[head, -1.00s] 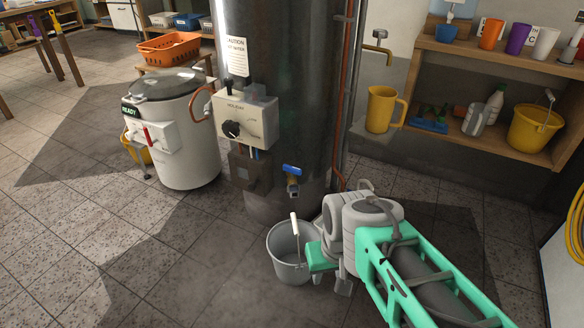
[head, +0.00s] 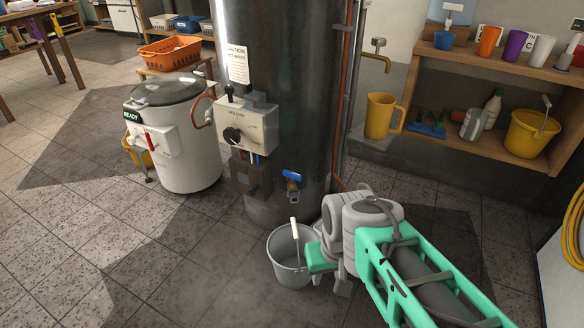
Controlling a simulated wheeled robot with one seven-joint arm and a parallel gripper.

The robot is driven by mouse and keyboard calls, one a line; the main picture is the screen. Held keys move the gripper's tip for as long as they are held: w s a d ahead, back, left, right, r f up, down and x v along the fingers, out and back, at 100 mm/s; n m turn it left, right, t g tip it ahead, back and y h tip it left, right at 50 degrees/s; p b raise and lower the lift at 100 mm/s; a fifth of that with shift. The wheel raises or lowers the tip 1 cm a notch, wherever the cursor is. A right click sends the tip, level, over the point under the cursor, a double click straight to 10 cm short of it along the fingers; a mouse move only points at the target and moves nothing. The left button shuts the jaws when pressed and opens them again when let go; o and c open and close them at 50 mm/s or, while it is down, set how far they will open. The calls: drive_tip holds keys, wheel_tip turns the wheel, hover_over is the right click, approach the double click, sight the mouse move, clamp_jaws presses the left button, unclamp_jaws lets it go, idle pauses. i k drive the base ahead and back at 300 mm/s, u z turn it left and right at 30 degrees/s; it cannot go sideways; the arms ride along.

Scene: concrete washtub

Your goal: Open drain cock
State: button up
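The drain cock (head: 293,189) sticks out low on the front of the dark metal boiler (head: 285,75). Its blue lever (head: 291,177) lies roughly crosswise over the tap body. A grey bucket (head: 288,274) with a white-gripped handle stands on the floor below the cock. My grey and green arm comes in from the lower right.
A control box (head: 246,126) with a dial sits left of the cock, above a brown box (head: 250,177). A white lidded pot (head: 190,150) stands further left. A wooden shelf (head: 480,140) with a yellow bucket (head: 531,134) is at right. The front left floor is clear.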

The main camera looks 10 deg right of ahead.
sight(291, 175)
drive_tip(key=u, duration=0.05)
drive_tip(key=k, duration=0.5)
drive_tip(key=z, duration=0.35)
drive_tip(key=i, duration=1.4)
drive_tip(key=u, duration=0.55)
